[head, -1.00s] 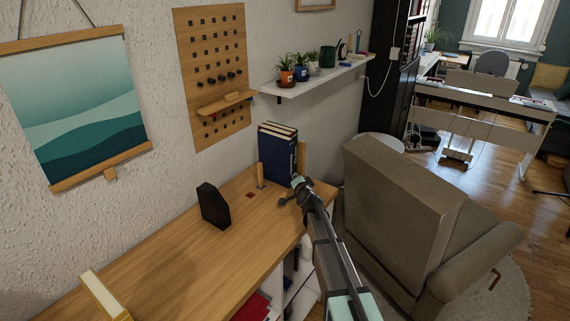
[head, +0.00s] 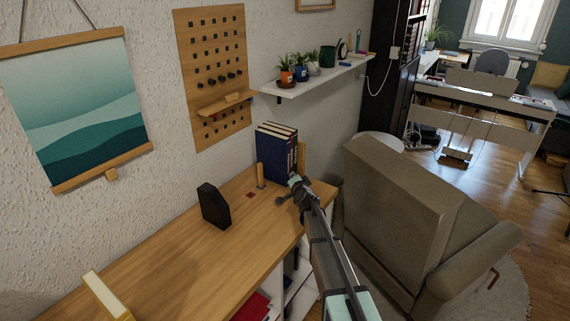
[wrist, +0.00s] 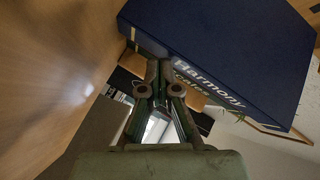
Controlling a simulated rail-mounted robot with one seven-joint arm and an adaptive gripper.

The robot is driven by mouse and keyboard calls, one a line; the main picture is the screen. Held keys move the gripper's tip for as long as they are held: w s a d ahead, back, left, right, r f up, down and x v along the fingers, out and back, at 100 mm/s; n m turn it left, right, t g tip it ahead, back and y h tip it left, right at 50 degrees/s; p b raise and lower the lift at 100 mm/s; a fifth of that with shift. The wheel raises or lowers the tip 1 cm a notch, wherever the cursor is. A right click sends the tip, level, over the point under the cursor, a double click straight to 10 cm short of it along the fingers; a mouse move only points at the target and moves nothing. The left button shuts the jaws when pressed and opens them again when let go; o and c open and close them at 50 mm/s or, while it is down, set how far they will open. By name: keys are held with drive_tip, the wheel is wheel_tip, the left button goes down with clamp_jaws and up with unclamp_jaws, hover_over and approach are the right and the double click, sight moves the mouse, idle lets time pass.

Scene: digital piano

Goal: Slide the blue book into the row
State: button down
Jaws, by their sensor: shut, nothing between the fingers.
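The blue book stands upright in the head view (head: 272,157), with its broad cover towards the camera, beside other books. In the wrist view the blue book (wrist: 225,50) fills the upper right, and its spine reads "Harmony". My gripper (head: 295,181) is low in front of the books' spine side. It is shut and empty, with its fingertips (wrist: 158,68) close to the spine's lower part; I cannot tell whether they touch. The row of books (head: 291,134) shows mainly its tops and a little red; its lower part is partly hidden by my gripper.
Wooden posts stand left (head: 260,174) and right (head: 301,155) of the books. A black holder (head: 214,206) stands on the wooden desk (head: 180,265), with clear top around it. A yellow-edged block (head: 105,295) lies at the near left. An armchair (head: 400,205) stands right of the desk.

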drive_tip(key=shift+w+a+p, duration=0.35)
drive_tip(key=shift+a+p, duration=0.05)
idle(0.4)
drive_tip(key=shift+s+d+f+b, duration=0.2)
drive_tip(key=shift+s+d+b, duration=0.55)
drive_tip(key=shift+b, duration=0.4)
drive_tip(key=shift+s+d+b, duration=0.6)
drive_tip(key=shift+d+b, duration=0.35)
drive_tip(key=shift+b, duration=0.2)
drive_tip(key=shift+s+d+r, duration=0.1)
drive_tip(key=shift+s+d, duration=0.1)
drive_tip(key=shift+d, duration=0.1)
drive_tip(key=shift+r, duration=0.1)
